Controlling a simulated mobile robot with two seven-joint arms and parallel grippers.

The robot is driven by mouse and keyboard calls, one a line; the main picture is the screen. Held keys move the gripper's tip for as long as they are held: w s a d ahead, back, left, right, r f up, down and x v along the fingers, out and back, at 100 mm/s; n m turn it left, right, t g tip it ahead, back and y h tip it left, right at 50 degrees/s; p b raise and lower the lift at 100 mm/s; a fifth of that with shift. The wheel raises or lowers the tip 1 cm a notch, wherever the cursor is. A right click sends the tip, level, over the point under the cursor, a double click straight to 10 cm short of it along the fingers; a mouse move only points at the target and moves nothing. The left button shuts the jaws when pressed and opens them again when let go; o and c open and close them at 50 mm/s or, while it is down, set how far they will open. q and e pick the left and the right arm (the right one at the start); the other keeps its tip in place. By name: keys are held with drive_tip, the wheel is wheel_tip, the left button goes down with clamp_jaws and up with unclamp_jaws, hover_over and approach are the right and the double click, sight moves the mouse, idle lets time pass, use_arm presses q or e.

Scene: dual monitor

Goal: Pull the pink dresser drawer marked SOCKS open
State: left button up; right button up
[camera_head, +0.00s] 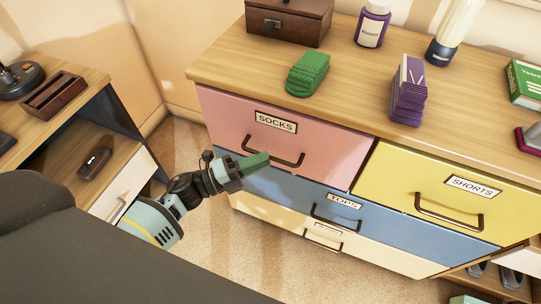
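The pink drawer (223,118) is at the upper left of the dresser, with a SOCKS label (275,122) and a dark bar handle (280,157). It looks shut, its front in line with the dresser. My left gripper (262,159) comes in from the lower left, its green tip just below the handle's left half in the picture. Whether it touches the handle or is open or shut cannot be told. My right gripper is not in view.
Below are the blue TOPS drawer (290,196) and a cream drawer (270,216); the yellow SHORTS drawer (397,183) is at right. The dresser top holds a green stack (308,73), a purple stack (408,98) and a wooden box (289,22). A desk (50,128) stands at left.

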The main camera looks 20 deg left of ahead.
use_arm(q)
drive_tip(key=shift+x, duration=1.65)
clamp_jaws()
